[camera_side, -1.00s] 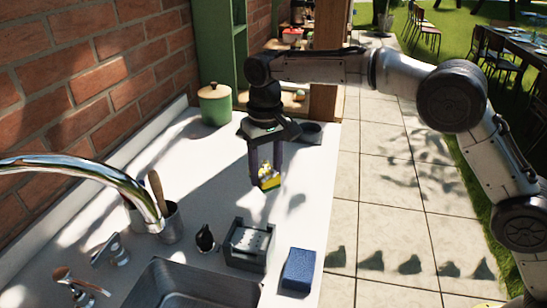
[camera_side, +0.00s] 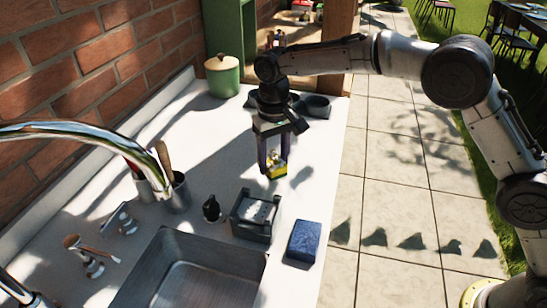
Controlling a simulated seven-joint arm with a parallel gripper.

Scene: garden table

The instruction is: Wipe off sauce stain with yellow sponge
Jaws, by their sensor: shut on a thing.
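A small yellow sponge (camera_side: 277,171) is held between the fingers of my gripper (camera_side: 272,168), which point down. The gripper is shut on the sponge. The sponge is at or just above the white countertop (camera_side: 222,150), and I cannot tell whether it touches. Part of the sponge is hidden behind the fingers. I cannot make out a sauce stain on the counter; shadows and sun patches cover much of it.
A blue sponge (camera_side: 304,241) lies at the counter's right edge beside a grey rack (camera_side: 255,215). A sink (camera_side: 190,270), faucet (camera_side: 95,135), dark bottle (camera_side: 212,209) and utensil cup (camera_side: 178,194) are in front. A green pot (camera_side: 222,77) and dark bowl (camera_side: 317,106) stand behind.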

